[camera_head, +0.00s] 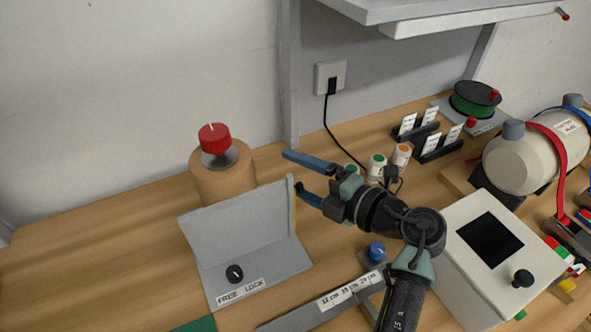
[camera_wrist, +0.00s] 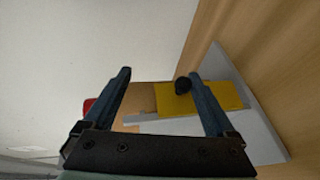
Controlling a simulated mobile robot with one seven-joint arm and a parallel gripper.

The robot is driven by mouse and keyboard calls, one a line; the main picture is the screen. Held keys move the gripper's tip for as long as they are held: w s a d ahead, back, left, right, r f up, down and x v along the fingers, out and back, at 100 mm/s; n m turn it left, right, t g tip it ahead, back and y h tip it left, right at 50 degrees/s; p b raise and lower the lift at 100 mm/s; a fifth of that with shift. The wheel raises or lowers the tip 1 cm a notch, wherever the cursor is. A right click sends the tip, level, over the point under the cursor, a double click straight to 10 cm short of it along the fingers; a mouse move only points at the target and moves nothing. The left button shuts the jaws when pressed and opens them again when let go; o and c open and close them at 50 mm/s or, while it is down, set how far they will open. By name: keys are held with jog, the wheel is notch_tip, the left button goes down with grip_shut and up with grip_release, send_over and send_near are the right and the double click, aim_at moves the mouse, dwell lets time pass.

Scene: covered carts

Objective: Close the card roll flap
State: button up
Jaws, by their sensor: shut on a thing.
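A grey folded-plate fixture (camera_head: 240,226) stands on the table at the left. A thin upright grey panel, the flap (camera_head: 290,186), stands at its right end with a yellow face behind it. The wrist view shows a grey panel (camera_wrist: 262,128) and the yellow face (camera_wrist: 212,98). My gripper (camera_head: 294,172) is at the flap's upper edge, one finger on each side of it. It is shut on the flap with its fingers well apart; the exact contact is hard to see. The wrist view shows both fingers (camera_wrist: 160,78). A brown roll (camera_head: 228,184) with a red knob (camera_head: 214,138) stands behind the fixture.
A black knob (camera_head: 235,273) sits on the FREE LOCK plate. A blue knob (camera_head: 376,251) and a labelled ruler bar (camera_head: 318,304) lie in front. A white box with a dark screen (camera_head: 487,240) stands right of my arm. Small cups (camera_head: 377,163) stand behind it. The left table is clear.

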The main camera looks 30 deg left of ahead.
jog(key=f+p+v, duration=0.1)
jog(key=f+v, duration=0.2)
jog(key=v, duration=1.1)
jog(key=shift+s+d+r, duration=0.2)
jog(key=shift+s+r, duration=0.15)
jog(key=shift+r, duration=0.05)
dwell(0.4)
jog(key=shift+p, duration=0.3)
